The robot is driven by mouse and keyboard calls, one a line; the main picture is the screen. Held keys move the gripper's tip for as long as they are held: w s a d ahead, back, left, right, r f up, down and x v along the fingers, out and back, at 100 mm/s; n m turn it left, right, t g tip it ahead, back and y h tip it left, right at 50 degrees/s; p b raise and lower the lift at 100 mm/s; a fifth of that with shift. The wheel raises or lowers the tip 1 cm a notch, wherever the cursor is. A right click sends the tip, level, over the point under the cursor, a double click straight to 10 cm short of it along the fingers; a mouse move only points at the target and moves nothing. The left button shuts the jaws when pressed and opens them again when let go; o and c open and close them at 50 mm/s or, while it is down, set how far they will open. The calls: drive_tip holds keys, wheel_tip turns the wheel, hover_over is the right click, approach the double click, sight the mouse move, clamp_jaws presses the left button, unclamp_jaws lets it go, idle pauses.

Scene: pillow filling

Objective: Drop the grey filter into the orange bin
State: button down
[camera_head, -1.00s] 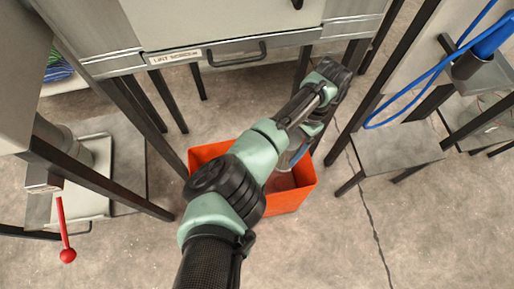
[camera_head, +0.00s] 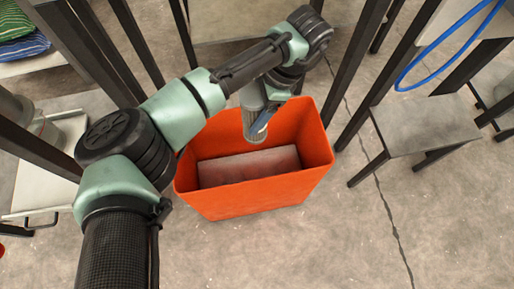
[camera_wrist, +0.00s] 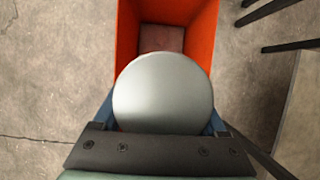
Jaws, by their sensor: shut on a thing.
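The orange bin (camera_head: 258,197) stands upright on the floor in the head view. Its open top faces up, and it also shows in the wrist view (camera_wrist: 203,37). My gripper (camera_head: 261,121) is shut on the grey filter (camera_head: 251,123), a pale cylinder, and holds it over the bin near its far rim. In the wrist view the round grey end of the filter (camera_wrist: 163,92) sits between the blue fingers and hides part of the bin.
A flat greyish-pink surface (camera_head: 249,166) shows inside the bin. A low metal shelf (camera_head: 427,130) with dark legs stands right of the bin, under a blue hose (camera_head: 445,48). Dark frame legs stand behind and left. Concrete floor is open in front and to the right.

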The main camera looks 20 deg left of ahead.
drive_tip(key=shift+f+b, duration=2.95)
drive_tip(key=shift+b, duration=0.15)
unclamp_jaws()
drive_tip(key=p+v, duration=0.5)
drive_tip(key=v, duration=0.8)
